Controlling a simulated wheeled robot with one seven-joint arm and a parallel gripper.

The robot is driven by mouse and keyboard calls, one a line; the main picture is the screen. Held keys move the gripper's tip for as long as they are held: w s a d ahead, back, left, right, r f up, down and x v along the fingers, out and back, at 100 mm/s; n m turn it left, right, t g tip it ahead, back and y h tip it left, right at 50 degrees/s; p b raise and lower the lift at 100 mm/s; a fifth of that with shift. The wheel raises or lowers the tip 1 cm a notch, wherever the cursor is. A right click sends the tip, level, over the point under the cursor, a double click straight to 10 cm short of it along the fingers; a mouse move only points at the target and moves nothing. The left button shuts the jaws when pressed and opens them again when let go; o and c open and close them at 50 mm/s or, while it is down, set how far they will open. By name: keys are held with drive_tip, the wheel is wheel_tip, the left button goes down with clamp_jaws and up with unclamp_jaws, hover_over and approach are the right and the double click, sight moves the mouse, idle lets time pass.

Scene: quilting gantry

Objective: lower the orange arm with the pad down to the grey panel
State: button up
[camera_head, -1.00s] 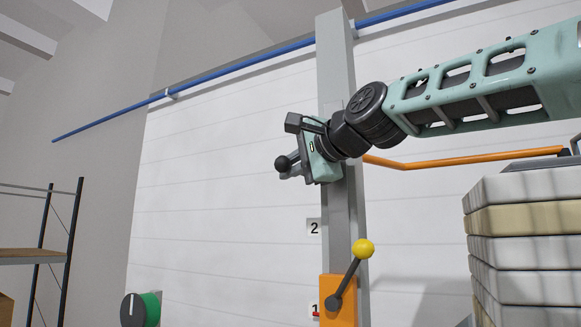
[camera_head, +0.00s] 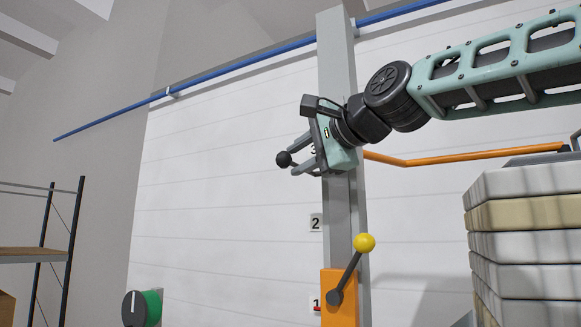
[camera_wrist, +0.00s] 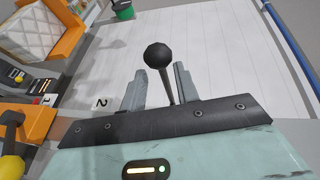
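The orange arm (camera_head: 455,158) reaches right from behind the grey post (camera_head: 337,70) to above the stack of quilts. A dark grey part at its right end may be the pad. I cannot make out the grey panel for certain. My gripper (camera_head: 294,160) is by the upper post, near number 3. Its fingers are apart on either side of a lever with a black ball knob (camera_head: 284,160). In the wrist view, the knob (camera_wrist: 156,55) stands beyond the fingertips and its rod is between the fingers, nearer the right one, with a gap on the left.
An orange block (camera_head: 338,300) on the lower post carries a yellow-knobbed lever (camera_head: 364,243). A stack of quilts (camera_head: 520,217) stands at right. A blue rail (camera_head: 250,62) crosses above.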

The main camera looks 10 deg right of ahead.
drive_tip(key=b+v, duration=0.5)
drive_tip(key=v, duration=0.8)
drive_tip(key=shift+s+d, duration=0.2)
drive_tip(key=shift+s, duration=0.15)
drive_tip(key=shift+f, duration=0.1)
